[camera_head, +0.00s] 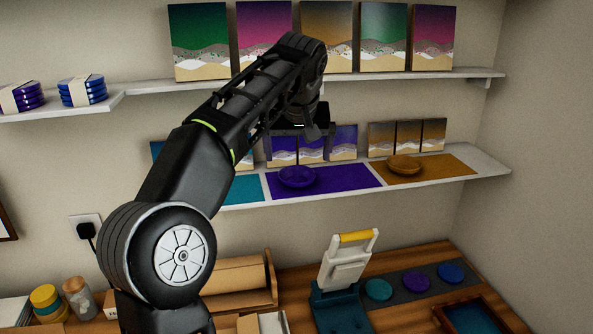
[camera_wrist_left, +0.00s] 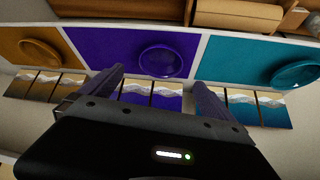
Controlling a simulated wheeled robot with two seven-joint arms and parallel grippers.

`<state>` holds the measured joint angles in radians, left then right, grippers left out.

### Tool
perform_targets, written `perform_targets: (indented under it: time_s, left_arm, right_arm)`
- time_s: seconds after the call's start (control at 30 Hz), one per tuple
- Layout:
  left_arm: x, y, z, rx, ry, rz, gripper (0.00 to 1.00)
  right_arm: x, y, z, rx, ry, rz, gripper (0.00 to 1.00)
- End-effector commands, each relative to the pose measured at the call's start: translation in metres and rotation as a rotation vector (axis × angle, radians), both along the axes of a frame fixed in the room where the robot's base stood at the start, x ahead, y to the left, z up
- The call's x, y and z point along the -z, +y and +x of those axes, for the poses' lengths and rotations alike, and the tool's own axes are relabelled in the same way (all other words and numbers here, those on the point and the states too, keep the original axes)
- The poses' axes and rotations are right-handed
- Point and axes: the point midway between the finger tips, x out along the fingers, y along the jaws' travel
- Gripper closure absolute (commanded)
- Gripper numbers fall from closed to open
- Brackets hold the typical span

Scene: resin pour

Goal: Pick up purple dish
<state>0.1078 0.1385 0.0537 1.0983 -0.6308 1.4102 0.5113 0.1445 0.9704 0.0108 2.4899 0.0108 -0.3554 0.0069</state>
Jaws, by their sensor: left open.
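The purple dish (camera_head: 297,177) is a shallow round bowl on the purple mat (camera_head: 345,179) on the lower wall shelf. In the left wrist view the purple dish (camera_wrist_left: 160,61) lies ahead of my left gripper, between the lines of its two fingers. My left gripper (camera_head: 312,130) is above the shelf near the small purple pictures, higher than the dish and apart from it. In the left wrist view its fingers (camera_wrist_left: 155,82) are spread and nothing is between them. My right gripper is in neither view.
An orange dish (camera_head: 404,165) sits on an orange mat to the right. A teal dish (camera_wrist_left: 297,74) sits on a teal mat. Small pictures (camera_head: 408,136) lean behind the dishes. The upper shelf (camera_head: 405,76) with large pictures is overhead. A wooden table (camera_head: 430,260) is below.

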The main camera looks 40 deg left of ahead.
Motion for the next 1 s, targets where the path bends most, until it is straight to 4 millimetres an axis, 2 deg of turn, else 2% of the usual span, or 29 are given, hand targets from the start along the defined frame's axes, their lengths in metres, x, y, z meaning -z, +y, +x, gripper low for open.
perform_targets:
  time_s: [0.33,0.6,1.0]
  left_arm:
    - [0.001,0.000,0.000,0.000,0.000,0.000,0.00]
    - [0.023,0.008,0.009,0.000,0.002,0.000,0.00]
    - [0.026,0.010,0.011,0.000,0.001,0.000,0.00]
  right_arm:
    - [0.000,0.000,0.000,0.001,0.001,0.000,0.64]
    - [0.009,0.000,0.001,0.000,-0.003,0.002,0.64]
    - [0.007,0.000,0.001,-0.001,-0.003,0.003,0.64]
